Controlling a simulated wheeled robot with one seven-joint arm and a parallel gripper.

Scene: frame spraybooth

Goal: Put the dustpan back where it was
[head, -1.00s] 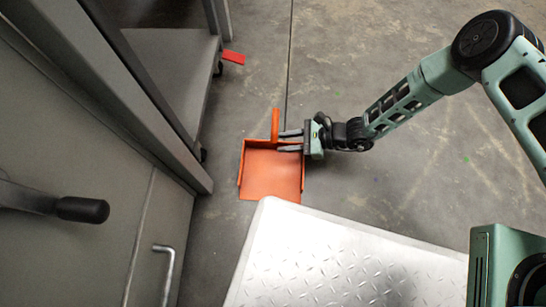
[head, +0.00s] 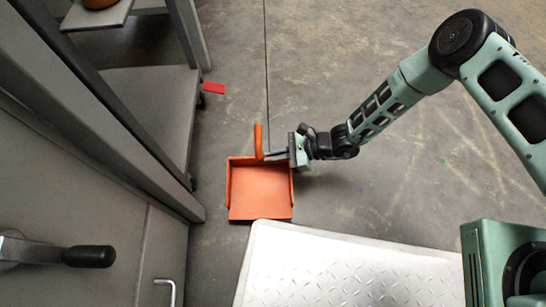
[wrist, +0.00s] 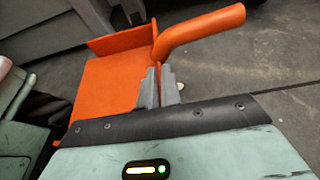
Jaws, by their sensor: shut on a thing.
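The orange dustpan (head: 260,190) is in the head view, left of centre, over the concrete floor beside the metal plate, with its handle pointing away from me. My gripper (head: 275,155) reaches it from the right and is shut on it near the base of the handle. In the wrist view the dustpan (wrist: 105,85) lies beyond the grey fingers (wrist: 160,88), and its curved handle (wrist: 200,30) rises to the upper right. The fingertips are partly hidden against the dustpan's back wall. I cannot tell whether the dustpan touches the floor.
A silver tread plate (head: 340,265) lies in front at the bottom. A grey cabinet with a black lever (head: 90,257) stands at the left. A wheeled cart (head: 150,100) is behind it, with a red piece (head: 214,88) by its caster. The floor to the right is open.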

